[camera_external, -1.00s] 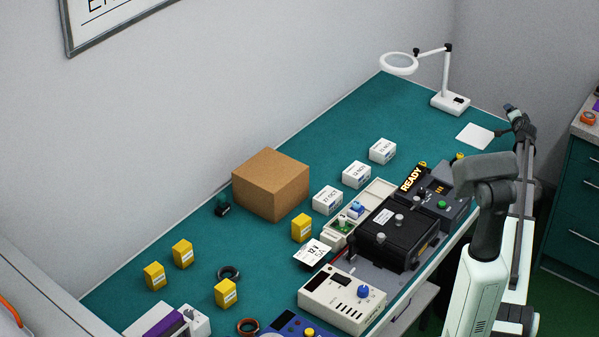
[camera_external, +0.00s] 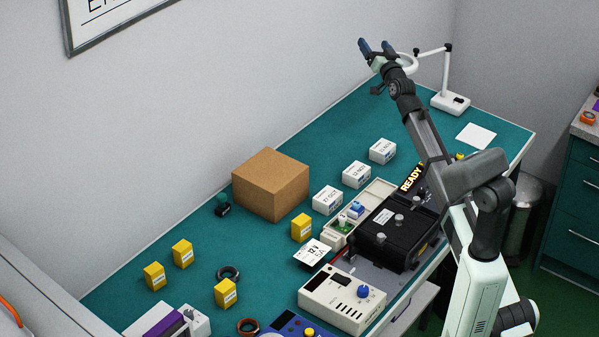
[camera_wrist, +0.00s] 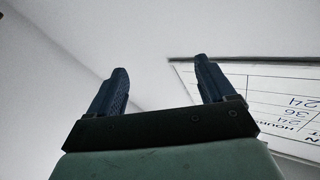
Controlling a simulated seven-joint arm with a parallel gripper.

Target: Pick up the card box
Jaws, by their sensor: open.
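The card box (camera_external: 271,184), a plain brown closed carton, stands on the green bench top near the wall in the external view. My gripper (camera_external: 376,44) is raised high above the far part of the bench, right of the box and well apart from it. Its two blue fingers point up and are spread with nothing between them. The wrist view shows the same open fingers (camera_wrist: 160,66) against wall and ceiling; the box is not in that view.
White cartons (camera_external: 356,174) stand right of the box. A black fixture (camera_external: 396,232) lies along the front. A magnifier lamp (camera_external: 449,102) stands behind my gripper. A wall chart (camera_wrist: 285,105) shows in the wrist view.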

